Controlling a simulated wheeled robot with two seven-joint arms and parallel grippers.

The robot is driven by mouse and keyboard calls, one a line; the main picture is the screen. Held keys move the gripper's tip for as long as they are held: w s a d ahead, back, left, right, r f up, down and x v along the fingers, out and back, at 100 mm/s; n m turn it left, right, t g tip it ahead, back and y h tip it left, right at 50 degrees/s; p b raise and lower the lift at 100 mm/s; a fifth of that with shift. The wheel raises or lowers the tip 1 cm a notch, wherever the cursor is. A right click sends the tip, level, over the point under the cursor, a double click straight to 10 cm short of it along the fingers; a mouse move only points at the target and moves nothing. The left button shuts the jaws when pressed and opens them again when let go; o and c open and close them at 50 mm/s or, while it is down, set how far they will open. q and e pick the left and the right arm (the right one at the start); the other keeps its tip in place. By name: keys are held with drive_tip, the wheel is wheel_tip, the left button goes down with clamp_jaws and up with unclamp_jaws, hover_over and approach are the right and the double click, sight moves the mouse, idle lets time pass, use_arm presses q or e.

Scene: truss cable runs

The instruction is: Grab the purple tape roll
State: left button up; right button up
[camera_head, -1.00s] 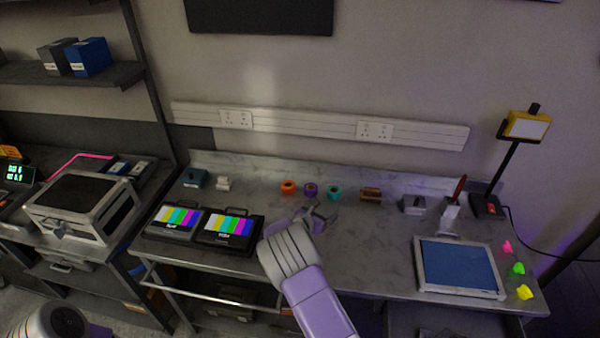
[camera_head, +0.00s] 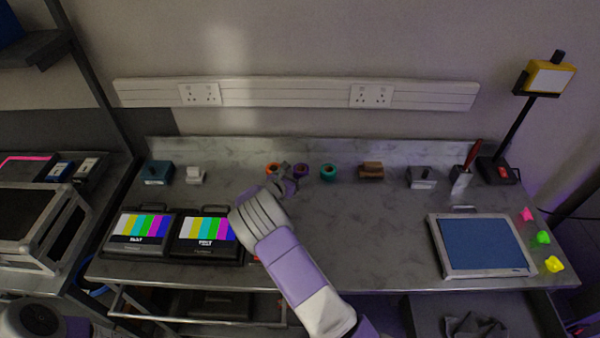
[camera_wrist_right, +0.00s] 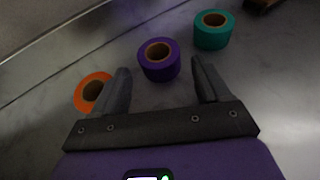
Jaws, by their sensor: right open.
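The purple tape roll (camera_head: 301,171) stands on the grey metal bench, between an orange roll (camera_head: 272,169) and a teal roll (camera_head: 328,172). In the right wrist view the purple roll (camera_wrist_right: 159,60) lies just beyond the fingertips, roughly centred between them. My right gripper (camera_head: 288,172) is open and empty, beside the purple roll in the head view and partly covering the orange one. In the wrist view its left finger is close to the orange roll (camera_wrist_right: 93,92); I cannot tell whether they touch. My left gripper is not in view.
The teal roll (camera_wrist_right: 213,30) is close to the right of the purple one. A brown item (camera_head: 371,170) sits further right. Two colour-bar monitors (camera_head: 205,235) stand at the front left, a blue-screened panel (camera_head: 482,245) at the front right.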

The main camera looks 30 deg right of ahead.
sight(298, 173)
drive_tip(key=x, duration=0.5)
drive_tip(key=shift+w+f, duration=0.1)
drive_tip(key=shift+f, duration=0.25)
drive_tip(key=c, duration=0.9)
